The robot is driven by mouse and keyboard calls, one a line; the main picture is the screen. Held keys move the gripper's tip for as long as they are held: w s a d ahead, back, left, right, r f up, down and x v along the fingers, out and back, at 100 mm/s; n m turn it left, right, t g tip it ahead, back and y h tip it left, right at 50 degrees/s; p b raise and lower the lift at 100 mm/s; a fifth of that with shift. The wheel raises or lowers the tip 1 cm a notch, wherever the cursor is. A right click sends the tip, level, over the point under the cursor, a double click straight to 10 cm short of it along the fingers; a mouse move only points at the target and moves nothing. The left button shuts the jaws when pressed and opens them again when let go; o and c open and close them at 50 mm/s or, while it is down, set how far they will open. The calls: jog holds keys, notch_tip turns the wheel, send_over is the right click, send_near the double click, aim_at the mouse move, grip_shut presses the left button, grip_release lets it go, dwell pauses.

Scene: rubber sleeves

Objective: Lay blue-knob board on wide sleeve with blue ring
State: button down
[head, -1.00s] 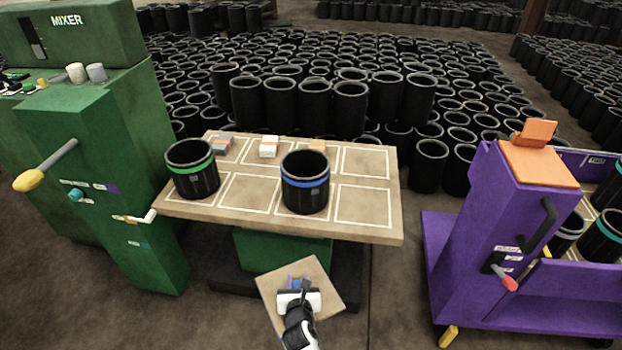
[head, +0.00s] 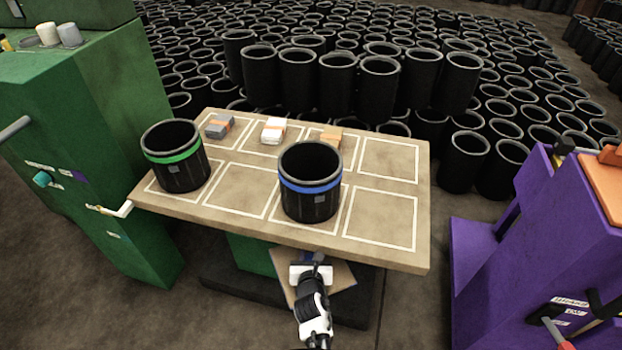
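The wide black sleeve with the blue ring (head: 311,203) stands upright and open-topped on the table, in a front-row cell right of the middle. The square tan board (head: 343,275) hangs from my gripper (head: 311,268) in front of the table's near edge, partly hidden behind the gripper and at the table edge. A bit of its blue knob (head: 307,257) shows at the gripper's fingers, which seem closed on it. The board is apart from the sleeve, nearer to me and lower in the picture.
The table (head: 225,219) also holds a green-ringed sleeve (head: 178,172) at left and small blocks along the back row, among them a grey one (head: 219,126) and a white one (head: 273,131). A green machine (head: 90,130) stands left, a purple cart (head: 540,240) right.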

jog(key=shift+w, duration=0.15)
jog(key=shift+s+r, duration=0.2)
jog(key=shift+a+r+p, duration=0.1)
jog(key=shift+r+p, duration=0.45)
jog(key=shift+p, duration=0.15)
jog(key=shift+r, duration=0.25)
